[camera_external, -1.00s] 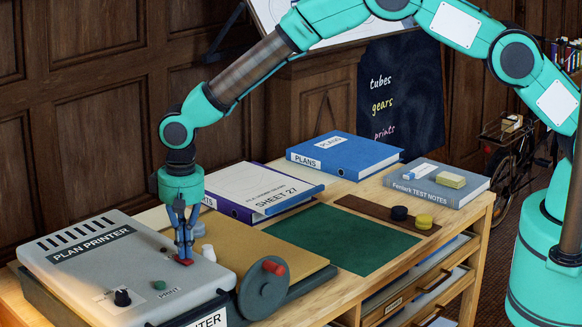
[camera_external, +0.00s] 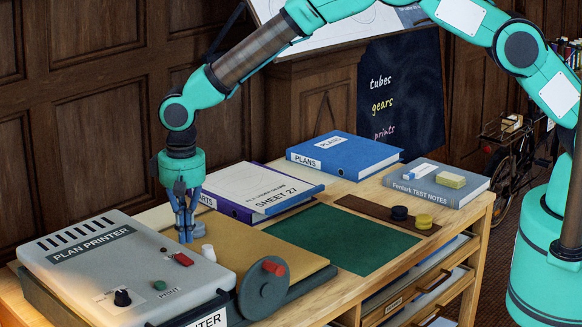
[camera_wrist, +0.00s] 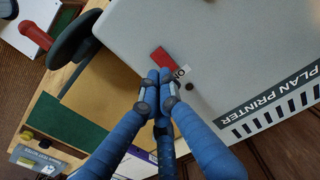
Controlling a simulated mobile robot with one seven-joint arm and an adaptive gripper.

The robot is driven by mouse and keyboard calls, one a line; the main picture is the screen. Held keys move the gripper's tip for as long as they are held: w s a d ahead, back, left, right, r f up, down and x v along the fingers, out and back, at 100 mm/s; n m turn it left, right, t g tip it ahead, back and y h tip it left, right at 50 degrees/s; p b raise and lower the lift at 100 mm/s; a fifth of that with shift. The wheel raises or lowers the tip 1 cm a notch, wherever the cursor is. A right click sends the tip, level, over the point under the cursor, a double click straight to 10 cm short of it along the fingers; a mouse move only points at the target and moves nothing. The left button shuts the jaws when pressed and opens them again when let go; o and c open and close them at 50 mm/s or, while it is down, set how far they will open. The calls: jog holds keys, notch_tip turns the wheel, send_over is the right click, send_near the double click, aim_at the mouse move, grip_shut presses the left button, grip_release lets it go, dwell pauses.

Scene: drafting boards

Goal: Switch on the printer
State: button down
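The grey printer (camera_external: 80,270) stands at the left end of the desk, labelled PLAN PRINTER. A red switch (camera_external: 183,259) sits on its top near the far right edge. The switch's exact tilt is hard to tell.
The printer top also has a black knob (camera_external: 122,297) and a green button (camera_external: 159,285). A handwheel with a red handle (camera_external: 263,290) stands at its right. A pale round object (camera_external: 208,252) is beside my gripper. Binders (camera_external: 345,154) and a green mat (camera_external: 340,238) lie farther right.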

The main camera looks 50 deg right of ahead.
aim_at(184, 255)
notch_tip(184, 255, up, 10)
jog(key=shift+s, duration=0.15)
dwell(0.4)
jog(key=shift+s+r+t+p, duration=0.3)
jog(key=shift+t+p, duration=0.3)
jog(key=shift+p, duration=0.1)
jog(key=shift+f, duration=0.2)
jog(key=f, duration=0.4)
jog(key=w+f, duration=0.1)
jog(key=f, duration=0.4)
jog(key=w+f, duration=0.1)
jog(key=f, duration=0.3)
jog(key=shift+f+p, duration=0.25)
jog(key=shift+p, duration=0.05)
